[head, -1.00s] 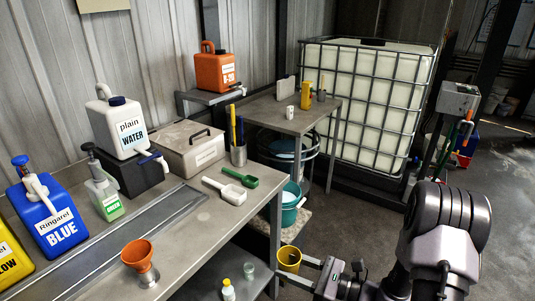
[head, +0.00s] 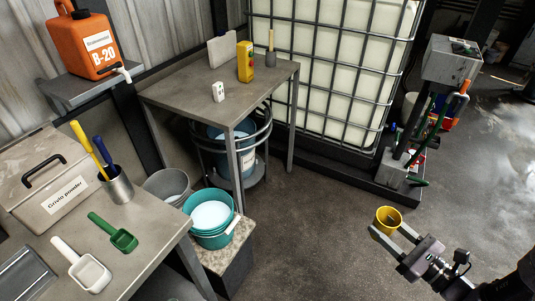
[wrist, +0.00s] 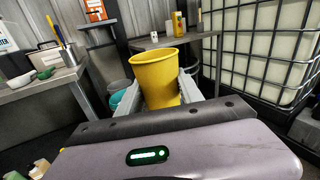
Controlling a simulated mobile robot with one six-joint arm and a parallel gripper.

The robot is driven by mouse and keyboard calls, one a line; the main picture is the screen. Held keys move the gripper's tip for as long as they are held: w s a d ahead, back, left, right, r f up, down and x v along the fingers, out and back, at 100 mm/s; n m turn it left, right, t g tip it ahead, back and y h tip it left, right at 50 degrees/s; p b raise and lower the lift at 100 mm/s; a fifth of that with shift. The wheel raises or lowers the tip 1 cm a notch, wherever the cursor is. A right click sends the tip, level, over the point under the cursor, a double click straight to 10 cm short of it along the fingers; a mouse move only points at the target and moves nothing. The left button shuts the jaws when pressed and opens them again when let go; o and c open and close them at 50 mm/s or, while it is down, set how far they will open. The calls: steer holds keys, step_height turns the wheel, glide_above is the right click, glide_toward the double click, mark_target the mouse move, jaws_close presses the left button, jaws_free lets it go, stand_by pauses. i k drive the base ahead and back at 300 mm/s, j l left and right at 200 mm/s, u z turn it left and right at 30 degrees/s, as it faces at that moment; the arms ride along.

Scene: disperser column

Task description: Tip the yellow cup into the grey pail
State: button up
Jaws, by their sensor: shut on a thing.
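The yellow cup (head: 387,223) is held upright in my gripper (head: 391,230), over open floor at the right of the head view. In the wrist view the cup (wrist: 157,80) stands between the two fingers of my gripper (wrist: 163,95), which are shut on it. Its inside looks brownish in the head view, but I cannot tell what it holds. The grey pail (head: 165,188) stands left of the teal bucket, between the two benches, well to the left of my gripper. The bench and teal bucket partly cover it.
The teal bucket (head: 209,232) with a pale filling stands on a speckled block (head: 233,257). A grey table (head: 205,98) stands behind, and a caged white tank (head: 330,60) is at the back. The concrete floor (head: 300,220) between the buckets and my gripper is clear.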

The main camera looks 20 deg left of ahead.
mark_target(172, 186)
steer(key=i+u, duration=0.3)
steer(key=u, duration=0.2)
steer(key=i+l+u, duration=0.1)
steer(key=i+u, duration=0.2)
steer(key=u, duration=0.2)
steer(key=i+l+u, duration=0.2)
steer(key=u, duration=0.25)
steer(key=i+l+u, duration=0.25)
steer(key=u, duration=0.25)
steer(key=i+l+u, duration=0.15)
steer(key=l+u, duration=0.35)
steer(key=i+l+u, duration=0.6)
steer(key=i+l, duration=0.05)
steer(key=i, duration=0.05)
